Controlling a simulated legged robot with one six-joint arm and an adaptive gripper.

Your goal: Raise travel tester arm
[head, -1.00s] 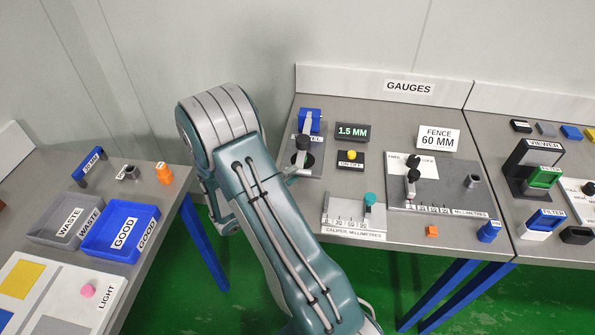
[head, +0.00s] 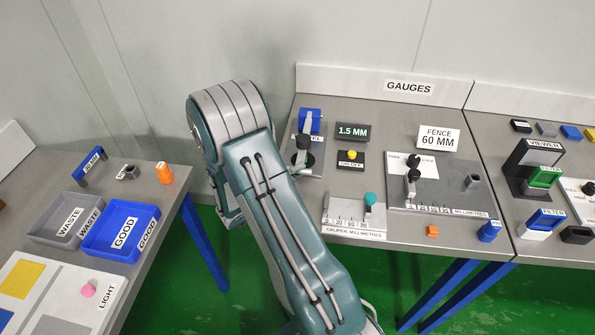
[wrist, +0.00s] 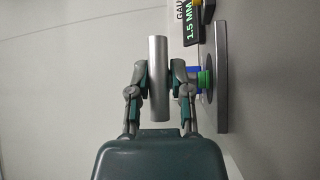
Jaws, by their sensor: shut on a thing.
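The travel tester (head: 304,150) stands at the left end of the gauge table in the head view. It has a blue block (head: 310,120), a light grey arm piece and a black knob (head: 303,142). In the wrist view my gripper (wrist: 158,80) is shut on a smooth silver bar (wrist: 158,55), which lies between both fingers. I cannot tell whether this bar belongs to the tester. Behind the right finger are a green piece (wrist: 206,80), a round grey disc and a bit of blue.
The 1.5 MM display (head: 352,132) and ON/OFF button (head: 350,155) stand right of the tester. The caliper (head: 354,215) and fence gauge (head: 440,185) are farther right. The left table holds a grey waste bin (head: 48,228) and a blue good bin (head: 100,242).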

